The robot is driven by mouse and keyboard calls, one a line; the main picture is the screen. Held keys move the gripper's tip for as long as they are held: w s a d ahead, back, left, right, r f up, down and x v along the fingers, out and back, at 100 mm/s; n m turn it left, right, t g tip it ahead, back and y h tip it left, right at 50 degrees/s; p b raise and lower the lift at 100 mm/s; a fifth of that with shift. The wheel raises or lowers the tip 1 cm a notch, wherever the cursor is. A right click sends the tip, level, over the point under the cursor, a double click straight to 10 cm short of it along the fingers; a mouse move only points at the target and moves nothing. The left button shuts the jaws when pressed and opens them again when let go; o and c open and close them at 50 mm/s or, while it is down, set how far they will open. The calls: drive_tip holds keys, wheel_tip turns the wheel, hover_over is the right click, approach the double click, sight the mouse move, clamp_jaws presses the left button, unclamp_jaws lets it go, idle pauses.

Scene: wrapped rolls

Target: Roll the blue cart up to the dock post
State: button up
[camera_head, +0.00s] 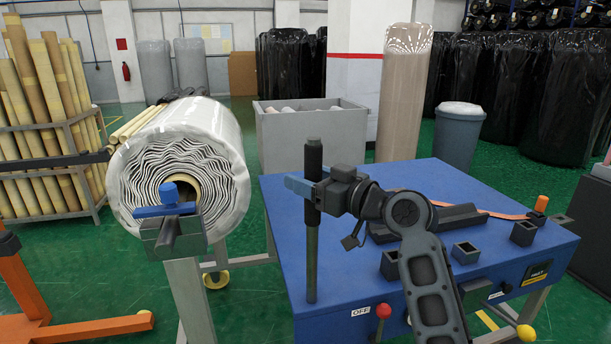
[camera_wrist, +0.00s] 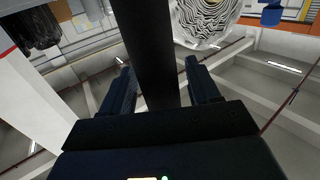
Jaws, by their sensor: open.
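The blue cart (camera_head: 350,262) looks like a blue-topped bench at the centre right, with a black upright bar (camera_head: 312,262) rising at its near left corner. My gripper (camera_head: 300,186) is open, with its fingers on either side of this bar at its upper part. In the wrist view the bar (camera_wrist: 155,50) passes between the two fingers (camera_wrist: 160,85), with gaps visible beside it. I cannot tell which thing is the dock post. The cart's wheels are mostly hidden.
A large wrapped roll (camera_head: 215,125) sits on a metal stand (camera_head: 190,295) left of the cart. An orange frame (camera_head: 95,328) is at lower left. A grey bin (camera_head: 305,140) and a tan wrapped roll (camera_head: 400,105) stand behind. Green floor (camera_head: 110,260) is open at left.

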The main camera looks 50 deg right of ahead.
drive_tip(key=shift+w, duration=0.45)
drive_tip(key=shift+c, duration=0.2)
clamp_jaws()
idle(0.4)
